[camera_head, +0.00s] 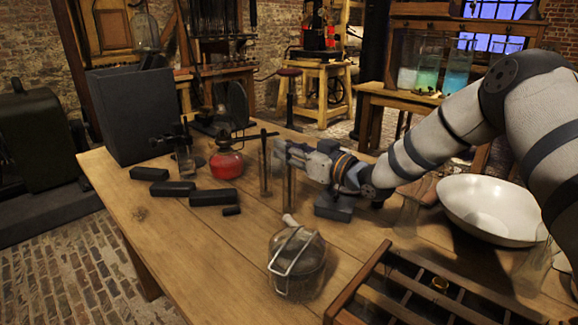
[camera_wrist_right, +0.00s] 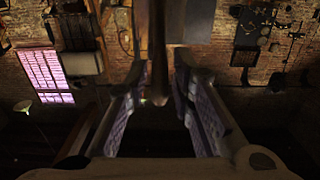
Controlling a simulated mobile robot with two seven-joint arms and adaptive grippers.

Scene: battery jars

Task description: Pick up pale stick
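My right gripper (camera_head: 284,154) reaches in from the right above the table and points left. In the right wrist view its two fingers (camera_wrist_right: 162,108) are apart. A dark brownish rod-like shape (camera_wrist_right: 155,55) comes down from the top of that view, its end between the fingers, with gaps showing on both sides. A short pale stick-like piece (camera_head: 289,220) shows on the table behind the lidded glass jar (camera_head: 297,265); I cannot tell its full length. A thin upright rod (camera_head: 290,190) stands just below the gripper. My left gripper is out of view.
A dark upright T-shaped tool (camera_head: 263,165) and a red burner (camera_head: 226,163) stand left of the gripper. Several dark blocks (camera_head: 172,188) lie farther left. A white bowl (camera_head: 490,208) is at right, a compartmented wooden tray (camera_head: 385,285) in front. The table's left front is clear.

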